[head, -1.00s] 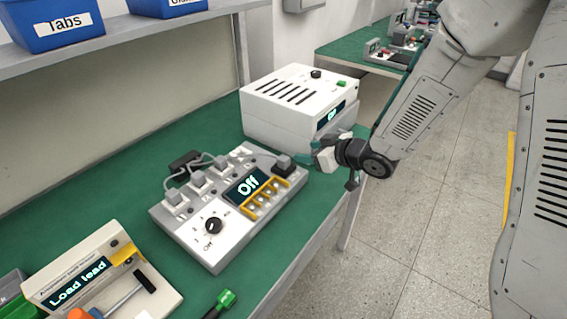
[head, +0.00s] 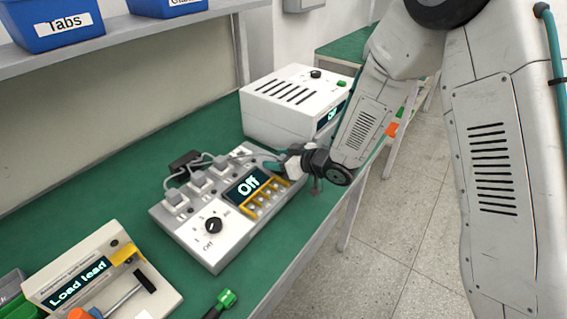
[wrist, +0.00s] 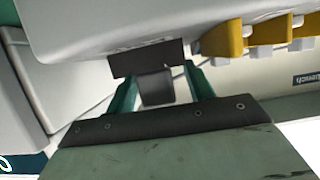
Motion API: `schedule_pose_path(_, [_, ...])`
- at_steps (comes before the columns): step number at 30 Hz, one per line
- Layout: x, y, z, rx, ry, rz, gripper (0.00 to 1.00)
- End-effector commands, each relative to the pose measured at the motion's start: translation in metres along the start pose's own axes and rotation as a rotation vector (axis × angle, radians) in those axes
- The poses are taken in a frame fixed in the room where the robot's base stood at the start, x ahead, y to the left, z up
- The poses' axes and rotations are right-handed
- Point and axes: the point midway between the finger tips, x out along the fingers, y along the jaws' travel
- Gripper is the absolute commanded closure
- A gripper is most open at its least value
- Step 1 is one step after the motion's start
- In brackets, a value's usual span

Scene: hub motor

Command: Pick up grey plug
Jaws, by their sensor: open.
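A dark grey plug (wrist: 156,87) shows in the wrist view against a black socket plate (wrist: 147,58) on the pale device. My gripper (wrist: 160,82) is open, with one teal finger on each side of the plug; contact cannot be told. In the head view my gripper (head: 274,166) is at the right end of the test box (head: 192,238), and it hides the plug there. Other grey plugs (head: 197,180) sit in a row along the box's back edge, with grey cables on them. The box display (head: 247,187) reads "Off".
A white slotted unit (head: 290,108) stands just behind my gripper. Yellow clips (head: 266,199) line the box's front right. A "Load lead" stand (head: 100,275) and a green-tipped tool (head: 226,299) lie nearer. Green bench top (head: 130,180) is free left of the box.

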Motion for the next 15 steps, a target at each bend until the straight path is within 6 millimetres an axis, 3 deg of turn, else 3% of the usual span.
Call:
schedule_pose_path(2, [-0.0004,0.0002,0.0,0.0,0.0,0.0,0.47])
schedule_pose_path(7, [-0.0006,0.0002,0.0,0.0,0.0,0.0,0.92])
schedule_pose_path(8, [-0.0006,0.0003,0.0,0.0,0.0,0.001,0.96])
schedule_pose_path(15, [-0.0007,0.0003,-0.0001,0.0,0.0,0.001,0.96])
